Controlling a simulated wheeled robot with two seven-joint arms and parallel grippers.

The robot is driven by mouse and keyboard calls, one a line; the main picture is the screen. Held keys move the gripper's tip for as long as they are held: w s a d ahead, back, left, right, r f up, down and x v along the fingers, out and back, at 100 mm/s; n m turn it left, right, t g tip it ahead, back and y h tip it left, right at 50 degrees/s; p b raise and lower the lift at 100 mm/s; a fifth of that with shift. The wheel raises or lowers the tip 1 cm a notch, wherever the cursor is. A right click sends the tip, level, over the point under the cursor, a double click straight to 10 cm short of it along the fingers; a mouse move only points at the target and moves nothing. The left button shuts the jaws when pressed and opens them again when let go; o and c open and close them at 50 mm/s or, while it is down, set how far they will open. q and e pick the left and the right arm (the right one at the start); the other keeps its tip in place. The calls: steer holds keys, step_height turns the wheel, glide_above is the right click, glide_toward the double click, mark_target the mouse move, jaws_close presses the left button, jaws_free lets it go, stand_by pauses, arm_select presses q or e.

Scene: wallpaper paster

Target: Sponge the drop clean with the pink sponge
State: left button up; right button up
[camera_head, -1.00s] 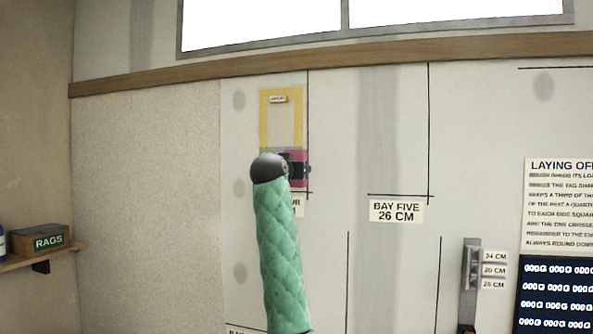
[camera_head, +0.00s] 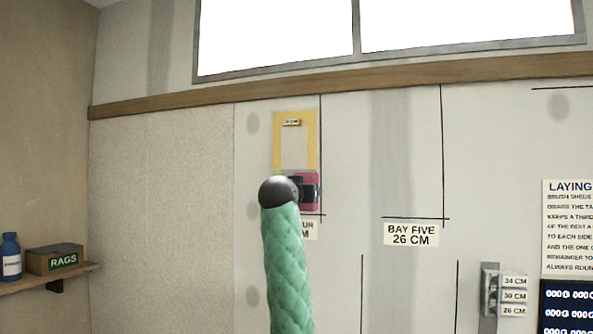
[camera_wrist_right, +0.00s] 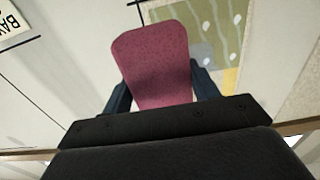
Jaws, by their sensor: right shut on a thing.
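The drop is a panel (camera_head: 295,146) with a yellow border on the pale wall, left of centre in the head view. In the right wrist view its surface (camera_wrist_right: 207,38) looks olive with several pale spots. My right gripper (camera_head: 307,189) is shut on the pink sponge (camera_head: 313,203) at the panel's lower right. The sponge also shows in the right wrist view (camera_wrist_right: 153,60), between the dark fingers and overlapping the panel's edge. I cannot tell whether it touches the wall. My green-sleeved arm hides the wall below. My left gripper is out of view.
A shelf (camera_head: 75,273) at the left holds a RAGS box (camera_head: 55,259) and a blue bottle (camera_head: 11,258). A BAY FIVE label (camera_head: 411,234) is on the wall right of my arm. A sign and a dark board are at the far right. A wooden rail (camera_head: 400,78) runs above.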

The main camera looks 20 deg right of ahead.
steer(key=shift+w+d, duration=0.25)
steer(key=shift+w, duration=0.05)
steer(key=shift+w+d, duration=0.2)
steer(key=shift+w, duration=0.1)
steer(key=shift+w+d+p, duration=0.2)
steer(key=shift+w+p, duration=0.1)
steer(key=shift+p, duration=0.05)
steer(key=shift+w+d, duration=0.2)
steer(key=shift+w, duration=0.1)
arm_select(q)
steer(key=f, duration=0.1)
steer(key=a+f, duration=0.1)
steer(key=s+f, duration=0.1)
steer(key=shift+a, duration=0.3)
arm_select(e)
steer(key=shift+x, duration=0.85)
steer(key=shift+w+f, duration=0.1)
